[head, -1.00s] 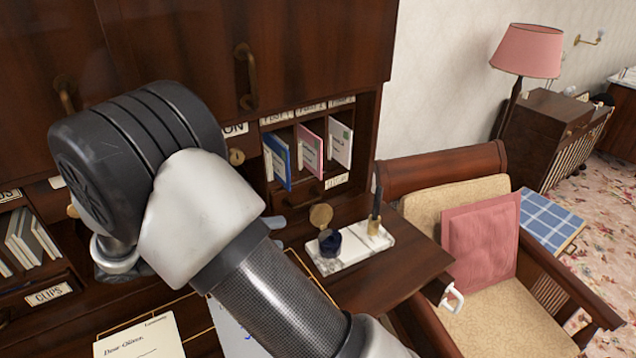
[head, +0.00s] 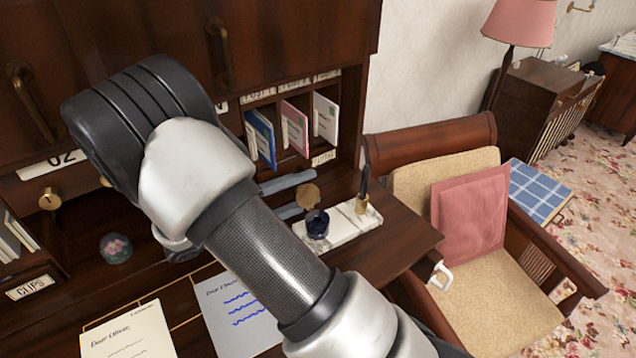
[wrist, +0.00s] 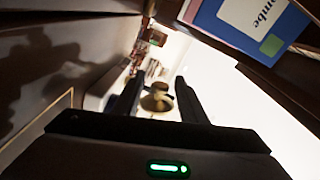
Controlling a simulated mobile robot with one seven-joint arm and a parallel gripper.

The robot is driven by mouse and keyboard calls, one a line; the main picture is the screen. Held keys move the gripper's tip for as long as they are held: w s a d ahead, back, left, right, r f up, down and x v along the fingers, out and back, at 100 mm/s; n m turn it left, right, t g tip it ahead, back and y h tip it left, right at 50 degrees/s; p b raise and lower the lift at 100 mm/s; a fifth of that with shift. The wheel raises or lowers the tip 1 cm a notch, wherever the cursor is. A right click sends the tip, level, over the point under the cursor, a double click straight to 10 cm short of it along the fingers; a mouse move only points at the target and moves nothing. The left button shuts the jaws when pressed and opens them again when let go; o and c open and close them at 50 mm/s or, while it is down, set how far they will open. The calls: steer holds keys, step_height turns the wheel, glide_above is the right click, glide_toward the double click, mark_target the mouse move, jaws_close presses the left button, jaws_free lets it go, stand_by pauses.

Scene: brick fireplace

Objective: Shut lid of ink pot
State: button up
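The ink pot (head: 317,226) is a small dark blue pot on a white marble stand (head: 343,230) on the desk. Its round brass lid (head: 308,195) stands raised at the back of the pot, so the pot is open. My gripper (head: 304,191) is open and empty, its two grey fingers pointing right, one behind and one in front of the lid's left side. I cannot tell if they touch it. The wrist view shows the gripper (wrist: 160,80) with a brass round shape, seemingly the lid (wrist: 156,102), between the fingers.
A dark pen in a brass holder (head: 362,204) stands on the marble stand, right of the pot. Upright envelopes (head: 294,128) fill slots behind. Letters (head: 237,305) lie in front, and a glass paperweight (head: 116,248) sits left. A chair (head: 470,220) stands right.

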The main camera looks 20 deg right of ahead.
steer(key=shift+x, duration=1.85)
jaws_close()
